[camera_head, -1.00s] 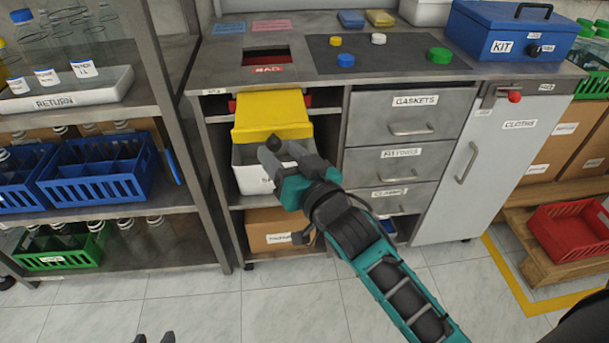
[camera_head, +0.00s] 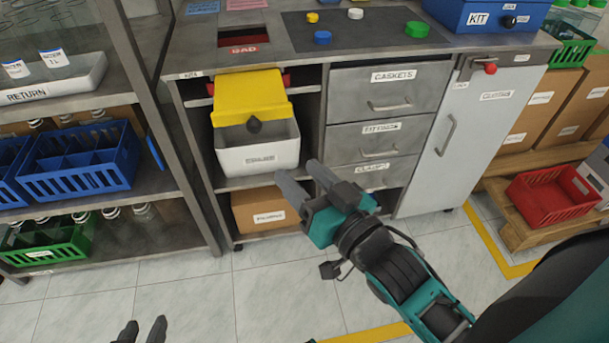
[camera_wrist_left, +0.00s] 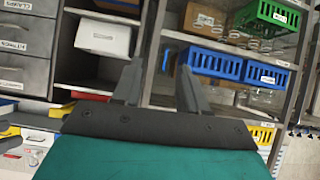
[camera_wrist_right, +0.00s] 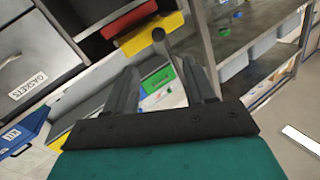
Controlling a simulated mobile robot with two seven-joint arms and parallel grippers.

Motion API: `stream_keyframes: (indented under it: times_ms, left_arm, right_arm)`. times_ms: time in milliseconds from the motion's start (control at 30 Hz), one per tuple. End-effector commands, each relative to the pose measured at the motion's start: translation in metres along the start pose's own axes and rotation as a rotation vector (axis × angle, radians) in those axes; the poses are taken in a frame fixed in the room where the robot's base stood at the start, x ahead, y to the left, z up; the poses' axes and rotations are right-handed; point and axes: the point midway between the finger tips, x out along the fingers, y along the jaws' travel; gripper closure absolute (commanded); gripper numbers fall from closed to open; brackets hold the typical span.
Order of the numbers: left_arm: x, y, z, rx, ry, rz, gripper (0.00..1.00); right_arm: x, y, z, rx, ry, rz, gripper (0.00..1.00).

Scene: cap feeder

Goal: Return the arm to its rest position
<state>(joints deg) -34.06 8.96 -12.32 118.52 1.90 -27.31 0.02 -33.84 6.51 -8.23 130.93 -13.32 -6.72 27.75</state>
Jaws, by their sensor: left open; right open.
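My right gripper (camera_head: 306,173) is open and empty in the head view.
The bench has a gaskets drawer (camera_head: 386,93) and a grey cabinet door (camera_head: 462,140). A shelf with a blue crate (camera_head: 80,182) and a green crate (camera_head: 50,262) stands at left. A red crate (camera_head: 550,205) sits at right. The tiled floor (camera_head: 240,300) in front is clear.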

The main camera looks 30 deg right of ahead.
Motion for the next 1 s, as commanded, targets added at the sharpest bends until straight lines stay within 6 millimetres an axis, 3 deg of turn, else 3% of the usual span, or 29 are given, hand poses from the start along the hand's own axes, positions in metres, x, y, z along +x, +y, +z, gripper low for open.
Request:
stream_keyframes:
  times_ms: [367,533,633,800,1000]
  left_arm:
    - [0.0,0.002,-0.001,-0.009,0.002,0.0,0.57]
    - [-0.011,0.002,-0.019,-0.01,0.004,-0.003,0.57]
    - [-0.025,-0.001,-0.038,-0.005,0.011,-0.013,0.57]
    - [-0.048,-0.015,-0.043,0.006,-0.014,-0.05,0.57]
    - [-0.059,-0.021,-0.051,0.011,-0.016,-0.065,0.57]
  right_arm:
    - [0.0,0.0,0.0,0.0,-0.001,0.001,0.45]
    - [-0.001,0.001,0.006,-0.032,-0.075,0.016,0.45]
    - [-0.008,0.004,0.021,-0.084,-0.194,0.034,0.45]
    - [-0.031,0.011,0.058,-0.188,-0.423,0.043,0.45]
    - [-0.056,0.015,0.088,-0.259,-0.586,0.027,0.45]
